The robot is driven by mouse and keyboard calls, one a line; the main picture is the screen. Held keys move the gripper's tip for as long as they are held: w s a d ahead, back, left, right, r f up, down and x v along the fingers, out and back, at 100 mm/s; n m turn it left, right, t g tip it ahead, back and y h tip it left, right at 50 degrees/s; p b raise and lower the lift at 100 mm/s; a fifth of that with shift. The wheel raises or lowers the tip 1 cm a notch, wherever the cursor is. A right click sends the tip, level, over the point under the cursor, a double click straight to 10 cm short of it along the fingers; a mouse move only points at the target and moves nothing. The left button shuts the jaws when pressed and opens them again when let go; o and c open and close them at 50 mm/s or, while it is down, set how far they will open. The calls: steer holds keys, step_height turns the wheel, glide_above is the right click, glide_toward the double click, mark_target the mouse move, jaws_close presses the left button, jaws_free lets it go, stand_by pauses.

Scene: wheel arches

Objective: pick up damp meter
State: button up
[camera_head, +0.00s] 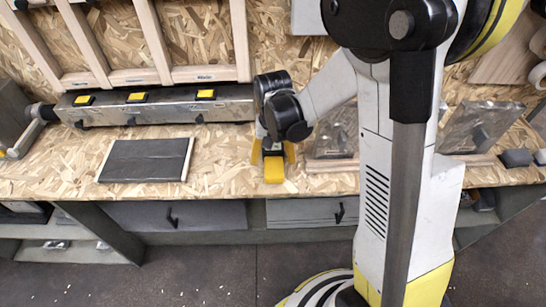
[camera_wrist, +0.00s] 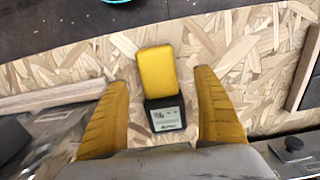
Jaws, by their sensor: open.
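The damp meter, a yellow block with a dark end and a small pale label or screen, lies on the wooden worktop. In the head view its yellow part (camera_head: 274,170) shows near the front edge, just below my gripper (camera_head: 274,153). In the wrist view the damp meter (camera_wrist: 157,75) lies between the two yellow fingers of my gripper (camera_wrist: 163,110), with a gap on each side. My gripper is open and points down over it. I cannot tell how far the fingertips are above the worktop.
A dark flat panel (camera_head: 145,160) lies left on the worktop (camera_head: 228,165). A long metal rail (camera_head: 165,105) with yellow-topped pieces stands behind it. Translucent blocks (camera_head: 475,127) stand to the right. Drawers (camera_head: 175,215) are under the front edge.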

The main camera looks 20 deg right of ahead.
mark_target(274, 167)
steer(key=f+b, duration=0.2)
steer(key=f, duration=0.3)
steer(key=shift+d+b, duration=0.2)
steer(key=shift+b, duration=0.1)
steer(key=shift+s+r, duration=0.1)
steer(key=c, duration=1.1)
steer(key=shift+c, duration=0.2)
steer(key=shift+r, duration=0.1)
step_height(274, 167, up, 18)
steer(key=p, duration=1)
steer(key=shift+p, duration=0.3)
